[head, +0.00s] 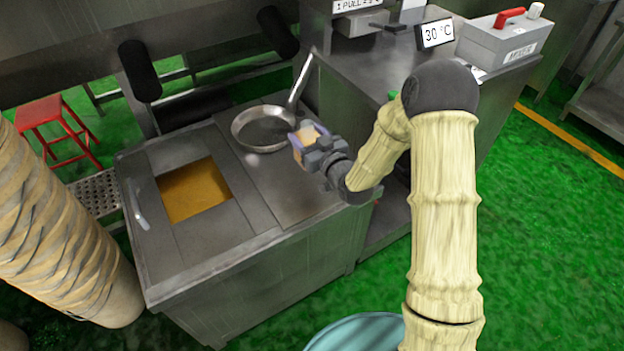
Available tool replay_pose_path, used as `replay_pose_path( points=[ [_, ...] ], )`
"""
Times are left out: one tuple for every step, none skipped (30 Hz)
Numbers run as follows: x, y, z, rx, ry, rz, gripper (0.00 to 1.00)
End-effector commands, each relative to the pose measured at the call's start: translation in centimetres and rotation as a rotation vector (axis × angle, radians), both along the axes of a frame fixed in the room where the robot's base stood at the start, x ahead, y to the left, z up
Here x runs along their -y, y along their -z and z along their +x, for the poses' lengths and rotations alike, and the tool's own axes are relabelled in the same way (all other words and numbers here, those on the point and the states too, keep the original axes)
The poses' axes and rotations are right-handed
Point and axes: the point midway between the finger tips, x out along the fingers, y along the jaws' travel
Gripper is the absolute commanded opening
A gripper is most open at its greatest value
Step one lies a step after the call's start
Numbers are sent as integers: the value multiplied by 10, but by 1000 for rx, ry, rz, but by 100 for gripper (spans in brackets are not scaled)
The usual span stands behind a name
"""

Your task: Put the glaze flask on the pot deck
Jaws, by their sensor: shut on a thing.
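My gripper (301,140) is at the end of my arm, above the right part of a steel cabinet top. It is shut on a small tan-orange thing (312,129), which looks like the glaze flask. The fingers hide much of it, and its full shape cannot be told. The flat steel deck (290,190), which appears to be the pot deck, lies below and around the gripper. A round metal pan (262,128) with a long handle rests on it, just left of the gripper. Whether the held thing touches the deck cannot be told.
A square opening with amber contents (195,190) is in the cabinet top's left part. A steel counter at the right bears a "30 °C" display (436,34) and a grey mixer box (500,38). The deck's front is clear.

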Motion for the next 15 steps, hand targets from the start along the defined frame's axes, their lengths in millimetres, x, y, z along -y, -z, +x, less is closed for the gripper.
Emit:
replay_pose_path(
  points=[
    [0,-1,0,0,0,0,33],
    [0,-1,0,0,0,0,33],
    [0,-1,0,0,0,0,33],
    [0,-1,0,0,0,0,33],
    [0,-1,0,0,0,0,33],
    [0,0,0,0,0,0,33],
    [0,0,0,0,0,0,33],
    [0,2,0,0,0,0,33],
    [0,5,0,-1,0,-1,33],
    [0,8,0,-2,0,-1,33],
    [0,13,0,-3,0,-1,33],
    [0,19,0,-4,0,0,33],
    [0,25,0,-4,-1,0,33],
    [0,31,-1,-5,-1,0,33],
    [0,38,-1,-4,-1,1,33]
  ],
)
